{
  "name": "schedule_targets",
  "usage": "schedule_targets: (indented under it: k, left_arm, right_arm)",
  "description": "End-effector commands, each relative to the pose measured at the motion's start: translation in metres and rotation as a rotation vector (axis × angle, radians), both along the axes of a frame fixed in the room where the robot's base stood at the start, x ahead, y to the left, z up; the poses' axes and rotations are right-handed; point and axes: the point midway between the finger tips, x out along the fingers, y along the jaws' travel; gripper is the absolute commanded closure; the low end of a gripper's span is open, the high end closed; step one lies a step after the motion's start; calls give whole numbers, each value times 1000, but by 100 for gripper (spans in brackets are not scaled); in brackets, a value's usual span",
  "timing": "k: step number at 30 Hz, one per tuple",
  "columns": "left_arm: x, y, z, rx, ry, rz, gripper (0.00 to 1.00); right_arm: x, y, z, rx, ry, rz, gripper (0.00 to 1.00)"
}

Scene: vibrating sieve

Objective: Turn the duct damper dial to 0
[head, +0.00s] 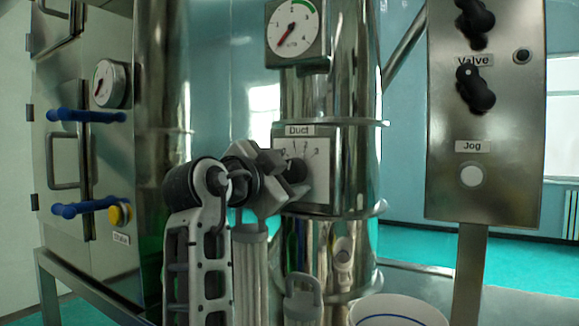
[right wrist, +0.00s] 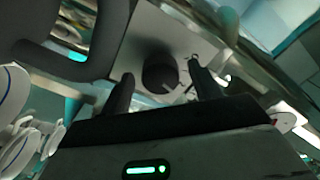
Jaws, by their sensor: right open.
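In the right wrist view the knob (right wrist: 160,73) lies between the two spread fingers of my right gripper (right wrist: 160,70), with gaps visible on both sides. The knob's exact setting is not readable. My left gripper is not in view.
A round pressure gauge (head: 295,27) sits above the dial. A control panel (head: 488,120) with black valve knobs and a white jog button (head: 471,176) stands to the right. A cabinet with blue handles (head: 86,116) is at the left. A white bucket (head: 398,312) stands below.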

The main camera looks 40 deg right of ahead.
Motion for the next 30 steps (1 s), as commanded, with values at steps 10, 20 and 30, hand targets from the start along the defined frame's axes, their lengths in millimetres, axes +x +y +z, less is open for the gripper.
schedule_targets:
  k: [10, 20, 30]
  left_arm:
    - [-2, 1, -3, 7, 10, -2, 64]
    - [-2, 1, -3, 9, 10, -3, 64]
    - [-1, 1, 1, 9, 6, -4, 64]
  right_arm:
    - [5, -14, 0, 0, -1, 1, 37]
    - [5, -13, 0, 0, -1, 1, 82]
    - [5, -13, 0, -16, 39, 0, 82]
